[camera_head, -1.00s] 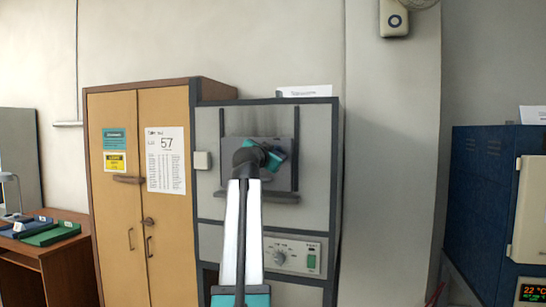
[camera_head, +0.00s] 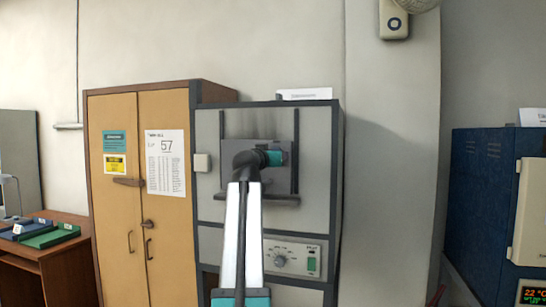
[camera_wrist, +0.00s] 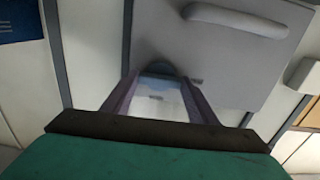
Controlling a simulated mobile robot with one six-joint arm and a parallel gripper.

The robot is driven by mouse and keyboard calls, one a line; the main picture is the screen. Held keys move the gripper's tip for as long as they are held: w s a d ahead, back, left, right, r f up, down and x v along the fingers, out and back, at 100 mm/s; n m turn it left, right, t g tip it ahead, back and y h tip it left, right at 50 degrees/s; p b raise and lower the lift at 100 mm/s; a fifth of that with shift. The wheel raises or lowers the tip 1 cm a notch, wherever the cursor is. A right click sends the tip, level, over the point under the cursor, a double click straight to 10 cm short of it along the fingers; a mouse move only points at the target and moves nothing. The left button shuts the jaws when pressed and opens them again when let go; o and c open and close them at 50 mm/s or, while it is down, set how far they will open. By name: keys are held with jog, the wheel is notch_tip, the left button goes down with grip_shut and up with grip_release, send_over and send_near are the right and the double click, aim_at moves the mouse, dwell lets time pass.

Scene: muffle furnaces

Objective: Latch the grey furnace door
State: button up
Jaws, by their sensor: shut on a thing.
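The grey furnace (camera_head: 320,215) stands in the middle of the head view, with its dark grey door (camera_head: 285,180) down against the front between two vertical rails. My arm covers much of the door, and my gripper's fingers are hidden there behind my wrist. In the wrist view my gripper (camera_wrist: 162,76) reaches to a grey panel (camera_wrist: 225,65), its two fingers closed around a small dark rounded part, seemingly the latch (camera_wrist: 165,69). A pale bar handle (camera_wrist: 235,20) crosses the panel higher up. Whether the latch is engaged cannot be told.
A control panel (camera_head: 294,257) with a dial is below the door, and a ledge (camera_head: 284,199) runs under it. A tan cabinet (camera_head: 120,220) stands close at left. A blue furnace (camera_head: 482,205) is at right, with free room between.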

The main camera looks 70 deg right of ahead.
jog(key=o, duration=1)
jog(key=shift+o, duration=0.2)
jog(key=shift+a, duration=0.1)
jog(key=a+b, duration=0.2)
jog(key=a, duration=1.1)
jog(key=shift+s+a, duration=0.35)
jog(key=shift+s, duration=0.05)
